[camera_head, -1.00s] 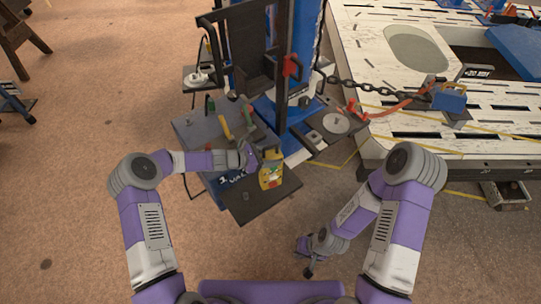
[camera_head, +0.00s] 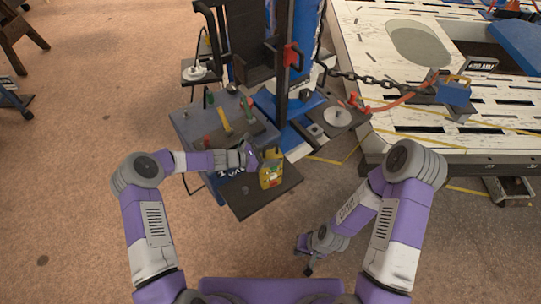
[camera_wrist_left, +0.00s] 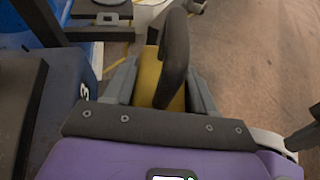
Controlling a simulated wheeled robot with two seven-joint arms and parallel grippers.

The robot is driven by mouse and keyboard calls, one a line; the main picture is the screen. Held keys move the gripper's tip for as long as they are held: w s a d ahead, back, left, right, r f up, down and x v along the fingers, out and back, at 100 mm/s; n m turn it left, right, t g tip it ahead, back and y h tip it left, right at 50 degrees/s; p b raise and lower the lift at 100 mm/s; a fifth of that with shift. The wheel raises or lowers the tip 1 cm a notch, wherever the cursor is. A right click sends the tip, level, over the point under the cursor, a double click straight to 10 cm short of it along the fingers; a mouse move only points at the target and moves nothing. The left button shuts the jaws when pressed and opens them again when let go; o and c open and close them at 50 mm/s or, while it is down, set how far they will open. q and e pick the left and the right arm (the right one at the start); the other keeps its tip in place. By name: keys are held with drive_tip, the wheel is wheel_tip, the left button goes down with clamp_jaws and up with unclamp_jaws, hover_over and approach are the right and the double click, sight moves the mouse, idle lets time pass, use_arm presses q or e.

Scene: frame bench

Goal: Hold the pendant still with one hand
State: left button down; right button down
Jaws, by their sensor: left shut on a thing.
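The pendant (camera_head: 271,174) is a yellow box with a face of small red and green marks, standing upright at the black shelf of the bench. My left gripper (camera_head: 256,160) is at its left side, shut on it. In the left wrist view the yellow pendant (camera_wrist_left: 150,78) sits between the two grey fingers of my left gripper (camera_wrist_left: 160,88), with a thick dark curved piece in front of it. The pendant's far side is hidden there. My right gripper (camera_head: 306,253) hangs low over the floor, away from the bench; its jaws are too small to read.
The black shelf (camera_head: 270,200) carries a small knob. Behind it is a grey tool tray (camera_head: 190,128) with coloured-handled tools. A blue column with a black upright (camera_head: 290,60) stands behind. A chain (camera_head: 370,78) runs right to the white slotted frame (camera_head: 390,50). Floor at front left is clear.

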sight(273, 176)
drive_tip(key=shift+f, duration=0.2)
idle(0.4)
idle(3.3)
drive_tip(key=w+a+f+n+t+h, duration=0.1)
drive_tip(key=w+a+f+t+h, duration=0.1)
drive_tip(key=w+f+t+h, duration=0.55)
drive_tip(key=w+a+r+n+t+h, duration=0.2)
drive_tip(key=w+r+n+t, duration=0.1)
drive_tip(key=w+r+t, duration=0.2)
drive_tip(key=shift+w+a+r, duration=0.35)
drive_tip(key=shift+w+r, duration=1)
drive_tip(key=shift+r, duration=0.5)
drive_tip(key=shift+w+t, duration=0.1)
drive_tip(key=shift+t, duration=0.15)
drive_tip(key=w+a, duration=0.3)
drive_tip(key=w, duration=0.5)
drive_tip(key=shift+a, duration=0.15)
